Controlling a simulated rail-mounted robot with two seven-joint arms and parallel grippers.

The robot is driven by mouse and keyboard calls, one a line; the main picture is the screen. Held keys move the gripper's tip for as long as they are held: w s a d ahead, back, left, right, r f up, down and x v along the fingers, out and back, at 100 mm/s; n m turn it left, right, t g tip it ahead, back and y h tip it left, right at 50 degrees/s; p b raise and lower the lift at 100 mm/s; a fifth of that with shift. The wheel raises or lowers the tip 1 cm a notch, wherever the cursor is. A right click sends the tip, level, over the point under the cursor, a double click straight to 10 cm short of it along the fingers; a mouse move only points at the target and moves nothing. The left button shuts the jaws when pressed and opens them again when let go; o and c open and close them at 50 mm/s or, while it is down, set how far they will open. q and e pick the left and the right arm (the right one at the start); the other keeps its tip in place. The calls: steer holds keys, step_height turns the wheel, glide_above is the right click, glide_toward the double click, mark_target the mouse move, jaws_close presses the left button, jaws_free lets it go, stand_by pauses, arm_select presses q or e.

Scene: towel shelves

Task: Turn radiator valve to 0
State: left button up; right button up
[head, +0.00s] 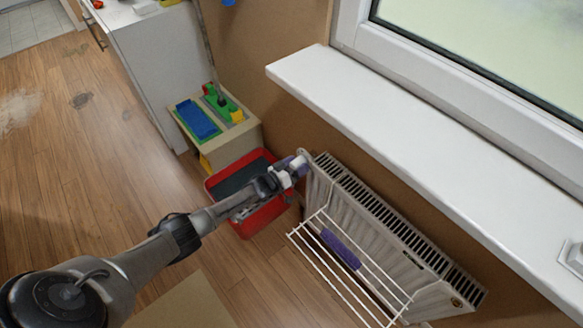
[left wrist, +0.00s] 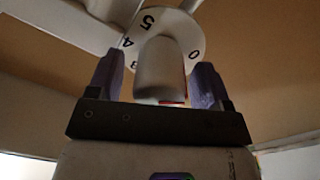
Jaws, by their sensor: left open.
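The radiator valve is a white knob (left wrist: 160,70) in front of a white dial (left wrist: 190,30) in the left wrist view. The digits 5, 4 and 0 show on the dial, and another is partly hidden by a finger. My left gripper (left wrist: 160,80) is open, with one purple finger on each side of the knob. I cannot tell whether either finger touches it. In the head view my left gripper (head: 290,169) reaches the valve at the left end of the white radiator (head: 385,225). The valve is mostly hidden there. My right gripper is not in view.
A wire drying rack (head: 330,270) with a purple roll (head: 341,249) hangs at the radiator's front. A red bin (head: 265,219) stands below my left gripper. A white window sill (head: 400,140) juts out above the radiator. Open wooden floor (head: 70,170) lies left.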

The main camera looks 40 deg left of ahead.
arm_select(q)
steer(key=shift+s, duration=0.3)
steer(key=s+a+p, duration=0.2)
steer(key=s+p, duration=0.2)
steer(key=s, duration=0.9)
steer(key=shift+a, duration=0.25)
steer(key=shift+f, duration=0.1)
